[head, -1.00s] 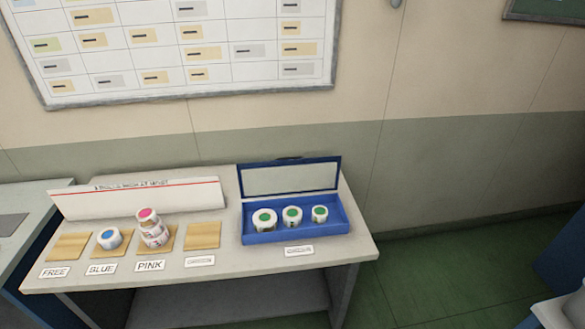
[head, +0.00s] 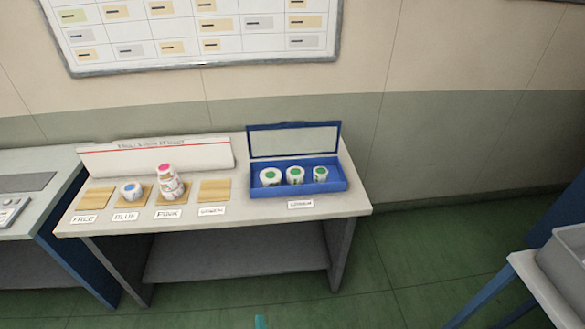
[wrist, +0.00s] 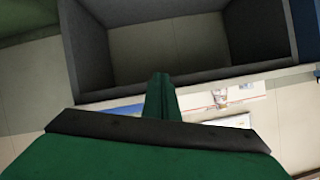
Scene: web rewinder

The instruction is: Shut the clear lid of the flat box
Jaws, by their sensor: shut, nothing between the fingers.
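The flat blue box (head: 335,186) sits at the right end of the table, with several white rolls with green tops inside. Its clear lid (head: 294,141) with a blue frame stands up, raised along the box's back edge. My gripper (wrist: 160,82) is green, with its fingers together and nothing between them. A teal tip, likely of my gripper, shows at the bottom edge of the head view (head: 261,322), well in front of the table and apart from the box. The box is not clearly identifiable in the wrist view.
The table (head: 260,217) also holds a blue-topped roll (head: 131,190), a pink-topped stack (head: 169,182), wooden pads, label cards and a white sign (head: 155,157). A desk stands at left and a grey bin (head: 567,262) at right. The green floor in front is clear.

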